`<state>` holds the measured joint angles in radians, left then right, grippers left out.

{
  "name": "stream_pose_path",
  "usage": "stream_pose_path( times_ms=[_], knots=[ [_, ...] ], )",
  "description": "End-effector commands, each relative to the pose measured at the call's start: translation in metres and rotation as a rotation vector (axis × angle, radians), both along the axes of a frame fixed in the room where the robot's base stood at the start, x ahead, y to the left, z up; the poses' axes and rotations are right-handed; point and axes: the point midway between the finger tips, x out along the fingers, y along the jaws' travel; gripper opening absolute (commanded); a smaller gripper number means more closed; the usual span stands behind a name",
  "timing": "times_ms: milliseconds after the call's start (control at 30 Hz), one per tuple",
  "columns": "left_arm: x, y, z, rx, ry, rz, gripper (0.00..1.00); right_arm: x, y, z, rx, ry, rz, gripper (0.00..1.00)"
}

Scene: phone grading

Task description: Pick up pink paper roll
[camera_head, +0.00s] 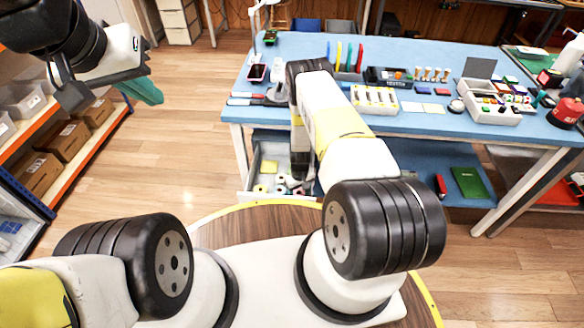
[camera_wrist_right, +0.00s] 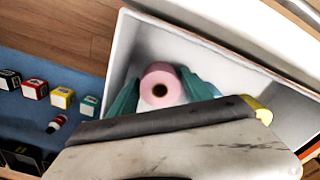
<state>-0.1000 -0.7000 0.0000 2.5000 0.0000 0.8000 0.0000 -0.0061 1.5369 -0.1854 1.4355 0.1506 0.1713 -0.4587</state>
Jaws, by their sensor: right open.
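The pink paper roll (camera_wrist_right: 160,85) shows in the right wrist view inside a white-walled bin (camera_wrist_right: 122,52), with the dark hole in its end facing the camera. My right gripper (camera_wrist_right: 158,92) is open, with one teal finger on each side of the roll. I cannot tell whether the fingers touch it. In the head view my right arm reaches down to the open bin (camera_head: 246,196) under the blue table and hides part of it. My left gripper (camera_head: 142,88) hangs at the upper left, away from the bin, its teal fingers seen from the side.
A yellow item (camera_wrist_right: 262,112) lies in the bin right of the roll. The blue table (camera_head: 440,122) above carries pens, small boxes and a white tray (camera_head: 490,112). A shelf with cardboard boxes (camera_head: 68,142) stands at the left. The wooden floor (camera_head: 180,130) between is clear.

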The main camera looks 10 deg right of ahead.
Motion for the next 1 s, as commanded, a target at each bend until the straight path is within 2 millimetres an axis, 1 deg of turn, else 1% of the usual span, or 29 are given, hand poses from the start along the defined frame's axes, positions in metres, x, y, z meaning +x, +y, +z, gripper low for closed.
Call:
stream_pose_path(
  times_ms=[67, 100, 267, 300, 333, 533, 667, 1000],
  knots=[
    [0.000, 0.000, 0.000, 0.000, 0.000, 0.000, 0.00, 0.000, 0.000, 0.000, 0.000, 0.000, 0.000, 0.55],
    [0.000, 0.000, 0.000, 0.000, 0.000, 0.000, 0.00, 0.000, 0.000, 0.000, 0.000, 0.000, 0.000, 0.47],
    [0.000, 0.000, 0.000, 0.000, 0.000, 0.000, 0.00, 0.000, 0.000, 0.001, 0.000, 0.000, 0.000, 0.16],
    [0.000, 0.000, 0.000, 0.000, 0.000, 0.000, 0.00, 0.000, 0.000, 0.001, 0.000, 0.000, 0.000, 0.08],
    [0.000, 0.000, 0.000, 0.000, 0.000, 0.000, 0.00, 0.000, 0.000, 0.001, 0.000, 0.000, 0.000, 0.05],
    [0.000, 0.000, 0.000, 0.000, 0.000, 0.000, 0.00, 0.001, 0.000, 0.002, 0.000, -0.001, 0.000, 0.05],
    [0.000, 0.000, 0.000, 0.000, 0.000, 0.000, 0.00, 0.002, 0.000, 0.013, 0.000, -0.002, 0.000, 0.05],
    [0.000, 0.000, 0.000, 0.000, 0.000, 0.000, 0.00, 0.001, 0.000, 0.078, 0.000, -0.002, -0.001, 0.05]
  ],
)
